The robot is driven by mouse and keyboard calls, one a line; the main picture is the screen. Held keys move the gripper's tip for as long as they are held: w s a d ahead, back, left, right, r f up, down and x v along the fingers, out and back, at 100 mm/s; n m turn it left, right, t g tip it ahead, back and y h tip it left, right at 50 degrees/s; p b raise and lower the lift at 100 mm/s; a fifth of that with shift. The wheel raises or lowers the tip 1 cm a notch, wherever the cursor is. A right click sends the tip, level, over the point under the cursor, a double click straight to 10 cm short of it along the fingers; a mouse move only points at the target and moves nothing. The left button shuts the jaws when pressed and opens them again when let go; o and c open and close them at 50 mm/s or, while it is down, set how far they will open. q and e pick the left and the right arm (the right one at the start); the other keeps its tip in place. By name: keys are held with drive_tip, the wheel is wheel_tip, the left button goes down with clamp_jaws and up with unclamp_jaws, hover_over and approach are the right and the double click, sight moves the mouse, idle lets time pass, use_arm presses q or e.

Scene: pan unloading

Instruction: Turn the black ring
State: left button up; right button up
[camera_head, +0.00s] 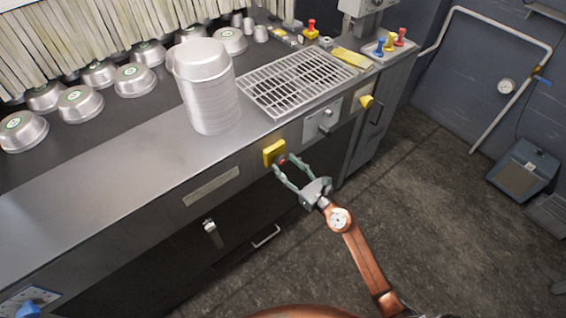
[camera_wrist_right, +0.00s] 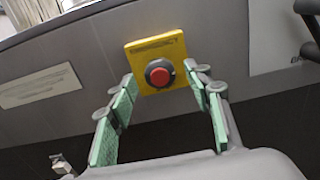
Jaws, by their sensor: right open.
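The black ring (camera_wrist_right: 150,66) surrounds a red button (camera_wrist_right: 160,77) on a yellow square plate (camera_wrist_right: 135,50), on the front face of the metal counter. The yellow plate also shows in the head view (camera_head: 270,149), where the ring itself is too small to make out. My right gripper (camera_head: 287,164) is open in front of the plate. In the right wrist view the right gripper (camera_wrist_right: 163,92) has its green-padded fingers apart, left and right of the ring, with nothing between the pads. I cannot tell whether the fingertips touch the plate. My left gripper is not in view.
A stack of metal pans (camera_head: 210,95) and a metal grate (camera_head: 295,82) are on the counter. Several metal bowls stand at the back left. A grey control panel (camera_head: 321,122) and a second yellow plate (camera_head: 361,98) are right of the ring.

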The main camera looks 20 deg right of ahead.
drive_tip(key=shift+x, duration=1)
drive_tip(key=c, duration=1.1)
